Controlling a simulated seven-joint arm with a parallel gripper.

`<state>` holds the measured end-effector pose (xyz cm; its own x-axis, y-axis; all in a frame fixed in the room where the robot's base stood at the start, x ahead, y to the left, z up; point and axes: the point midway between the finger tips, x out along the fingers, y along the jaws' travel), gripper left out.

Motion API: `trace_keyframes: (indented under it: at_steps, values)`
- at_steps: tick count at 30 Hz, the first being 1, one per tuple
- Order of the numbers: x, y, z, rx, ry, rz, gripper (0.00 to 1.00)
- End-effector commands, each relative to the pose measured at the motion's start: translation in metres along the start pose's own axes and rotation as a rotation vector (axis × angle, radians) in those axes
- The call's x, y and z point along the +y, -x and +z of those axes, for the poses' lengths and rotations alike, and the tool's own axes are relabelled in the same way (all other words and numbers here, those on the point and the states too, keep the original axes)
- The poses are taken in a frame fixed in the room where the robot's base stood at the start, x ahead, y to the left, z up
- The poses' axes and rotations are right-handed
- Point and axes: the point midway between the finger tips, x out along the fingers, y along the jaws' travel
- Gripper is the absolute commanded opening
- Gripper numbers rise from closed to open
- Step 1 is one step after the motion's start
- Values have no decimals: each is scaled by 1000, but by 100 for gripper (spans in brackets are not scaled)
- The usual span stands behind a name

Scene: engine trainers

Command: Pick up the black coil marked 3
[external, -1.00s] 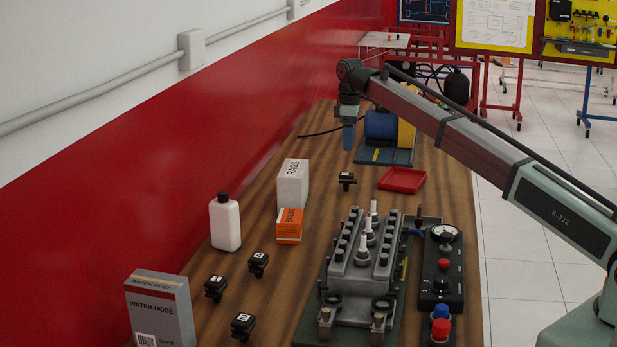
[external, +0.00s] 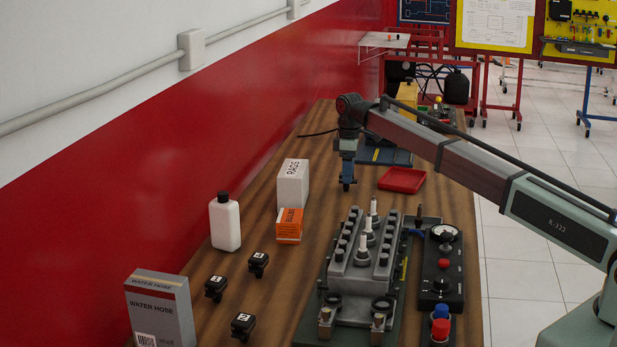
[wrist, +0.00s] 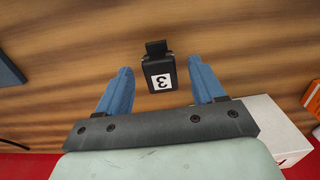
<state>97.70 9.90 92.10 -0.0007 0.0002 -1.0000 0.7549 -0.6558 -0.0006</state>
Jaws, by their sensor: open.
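The black coil marked 3 (wrist: 160,72) stands on the wooden table between the two blue fingers of my gripper (wrist: 160,66) in the wrist view. Its white label with the 3 faces the camera. The fingers are open, with a visible gap on each side of the coil. In the external view my gripper (external: 347,183) is low over the table at the coil's place, and it mostly hides the coil there.
The white RAGS box (external: 292,184) stands close on the left, with an orange box (external: 289,225) and white bottle (external: 225,222) nearer. A red tray (external: 402,180) lies on the right. Several other black coils (external: 258,263) and the engine block (external: 360,260) are in front.

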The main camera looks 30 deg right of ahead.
Motion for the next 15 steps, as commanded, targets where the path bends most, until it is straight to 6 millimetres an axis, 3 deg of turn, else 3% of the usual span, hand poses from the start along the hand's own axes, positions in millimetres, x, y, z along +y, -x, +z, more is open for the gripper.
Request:
trace_keyframes:
  at_steps: [6,15]
  values:
    - [-1,-29,1,-1,0,-1,68]
    - [0,-34,1,1,0,1,67]
